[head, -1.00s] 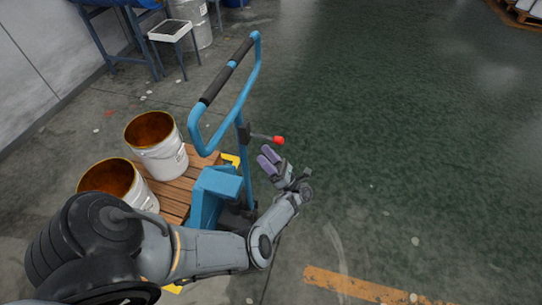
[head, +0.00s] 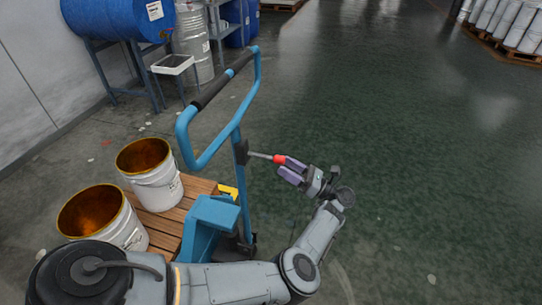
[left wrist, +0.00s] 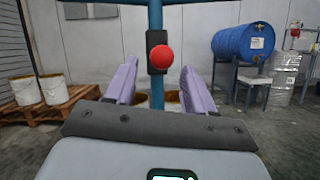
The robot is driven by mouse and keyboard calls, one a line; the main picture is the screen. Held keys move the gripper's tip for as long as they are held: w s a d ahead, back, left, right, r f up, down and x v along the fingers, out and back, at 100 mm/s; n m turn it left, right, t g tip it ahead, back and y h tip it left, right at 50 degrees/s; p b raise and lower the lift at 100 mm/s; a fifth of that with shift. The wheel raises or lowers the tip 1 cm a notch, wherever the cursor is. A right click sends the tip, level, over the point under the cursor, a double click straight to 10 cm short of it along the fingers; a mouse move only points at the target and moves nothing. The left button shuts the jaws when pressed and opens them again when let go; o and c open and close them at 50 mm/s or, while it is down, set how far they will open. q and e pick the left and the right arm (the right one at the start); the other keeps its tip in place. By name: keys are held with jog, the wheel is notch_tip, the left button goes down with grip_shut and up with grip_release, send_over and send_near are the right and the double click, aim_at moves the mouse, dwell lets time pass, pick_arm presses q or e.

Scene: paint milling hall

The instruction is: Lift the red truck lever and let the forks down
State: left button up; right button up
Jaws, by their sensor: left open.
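The red knob (head: 279,159) of the truck lever sits on a grey rod that sticks out to the right from a black block on the blue pallet truck's (head: 210,222) handle post. My left gripper (head: 290,167) is open, with its purple fingertips right at the knob. In the left wrist view the red knob (left wrist: 162,56) appears ahead and above, between the two spread purple fingers (left wrist: 163,85). I cannot tell whether a finger touches it. The forks are hidden under the wooden pallet (head: 170,219). My right gripper is not in view.
Two open white buckets (head: 150,185) with brown insides stand on the pallet. The truck's blue loop handle (head: 222,134) rises over the lever. A blue drum (head: 118,20) lies on a stand at the back left.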

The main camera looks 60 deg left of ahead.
aim_at(271, 158)
pick_arm(q)
jog(key=p+x, duration=0.1)
jog(key=x, duration=0.5)
jog(key=shift+s+a, duration=0.15)
grip_shut()
